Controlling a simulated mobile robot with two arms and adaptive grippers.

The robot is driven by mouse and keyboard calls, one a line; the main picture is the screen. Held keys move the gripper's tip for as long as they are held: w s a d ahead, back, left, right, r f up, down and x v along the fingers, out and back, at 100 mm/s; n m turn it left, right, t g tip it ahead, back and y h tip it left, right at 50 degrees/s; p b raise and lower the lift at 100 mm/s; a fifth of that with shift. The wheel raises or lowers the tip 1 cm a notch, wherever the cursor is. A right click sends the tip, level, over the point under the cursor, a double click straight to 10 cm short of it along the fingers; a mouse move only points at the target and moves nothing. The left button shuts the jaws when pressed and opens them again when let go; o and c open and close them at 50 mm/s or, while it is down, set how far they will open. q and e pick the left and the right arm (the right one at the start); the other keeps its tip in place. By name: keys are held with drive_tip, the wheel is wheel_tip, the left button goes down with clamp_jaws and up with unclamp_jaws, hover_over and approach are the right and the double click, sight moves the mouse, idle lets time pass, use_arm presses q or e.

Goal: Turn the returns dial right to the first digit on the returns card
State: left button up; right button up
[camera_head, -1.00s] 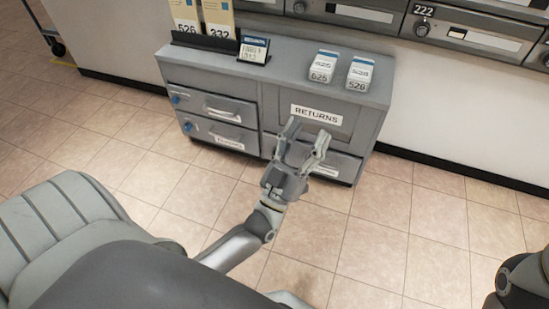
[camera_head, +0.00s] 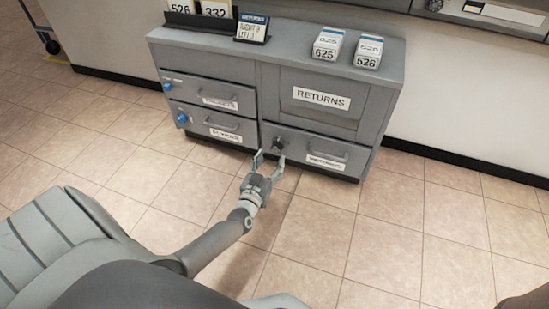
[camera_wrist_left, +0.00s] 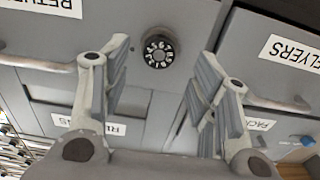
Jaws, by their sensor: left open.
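The returns dial is a small black knob (camera_head: 278,144) at the upper left of the lower right drawer front in the head view. In the left wrist view the dial (camera_wrist_left: 159,49) shows white digits round its rim, too small to read surely. The returns card (camera_head: 252,28) stands on the cabinet top with a blue header; its writing is too small to read surely. My left gripper (camera_head: 269,164) is open and empty, just in front of and below the dial. In the left wrist view the dial lies beyond and between its spread fingers. My right gripper is not in view.
The grey cabinet (camera_head: 388,98) has a RETURNS panel (camera_head: 321,98) above the dial's drawer. Drawer handles (camera_head: 326,154) stick out beside the dial. The tiled floor in front is clear.

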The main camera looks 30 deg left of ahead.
sight(276, 150)
use_arm(q)
drive_tip(key=b+x, duration=0.1)
drive_tip(key=x, duration=0.2)
drive_tip(key=shift+w+f+b, duration=0.15)
drive_tip(key=shift+w+b, duration=0.15)
drive_tip(key=shift+w, duration=0.05)
drive_tip(key=shift+w+a, duration=0.15)
drive_tip(key=shift+w, duration=0.25)
drive_tip(key=c, duration=1)
drive_tip(key=shift+c, duration=0.2)
drive_tip(key=shift+r, duration=0.2)
